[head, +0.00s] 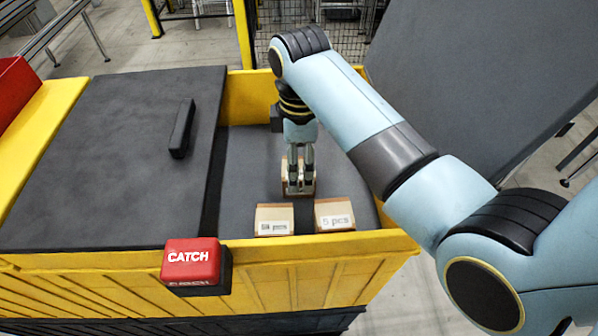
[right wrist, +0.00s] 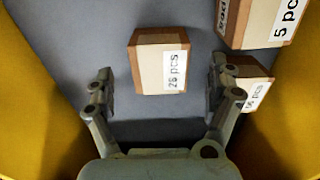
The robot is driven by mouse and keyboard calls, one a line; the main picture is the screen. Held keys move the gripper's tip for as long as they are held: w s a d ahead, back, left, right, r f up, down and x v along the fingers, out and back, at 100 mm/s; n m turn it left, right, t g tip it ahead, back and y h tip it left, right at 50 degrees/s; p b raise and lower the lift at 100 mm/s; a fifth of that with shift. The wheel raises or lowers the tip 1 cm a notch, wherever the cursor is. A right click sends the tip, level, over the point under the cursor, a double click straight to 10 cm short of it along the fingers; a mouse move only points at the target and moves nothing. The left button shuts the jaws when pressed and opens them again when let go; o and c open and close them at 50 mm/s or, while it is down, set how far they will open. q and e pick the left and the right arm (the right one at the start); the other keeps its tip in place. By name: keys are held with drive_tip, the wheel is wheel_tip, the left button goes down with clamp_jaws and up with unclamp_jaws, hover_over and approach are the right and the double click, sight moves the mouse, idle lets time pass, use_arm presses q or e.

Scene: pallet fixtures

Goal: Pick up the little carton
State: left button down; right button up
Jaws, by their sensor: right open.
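Three small brown cartons with white labels lie in the yellow bin. The rear carton (head: 299,194) is under my right gripper (head: 299,183) and partly hidden by its fingers in the head view. The right wrist view shows a carton marked "25 pcs" (right wrist: 150,66) between the open fingers of my right gripper (right wrist: 161,76), with gaps at both sides. The front cartons are one at left (head: 273,220) with a small label and one marked "5 pcs" (head: 334,214). In the right wrist view the "5 pcs" carton (right wrist: 252,25) is at upper right. Another carton (right wrist: 248,68) is partly behind the right finger.
The yellow bin (head: 340,245) walls surround the cartons. A dark grey lid (head: 110,150) with a black handle covers its left part. A red "CATCH" box (head: 190,262) hangs on the front rim. A large dark panel (head: 490,80) leans at right.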

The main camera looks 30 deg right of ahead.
sight(286, 195)
drive_tip(key=shift+w+a+f, duration=0.1)
drive_tip(key=shift+f, duration=1.45)
drive_tip(key=c, duration=1.4)
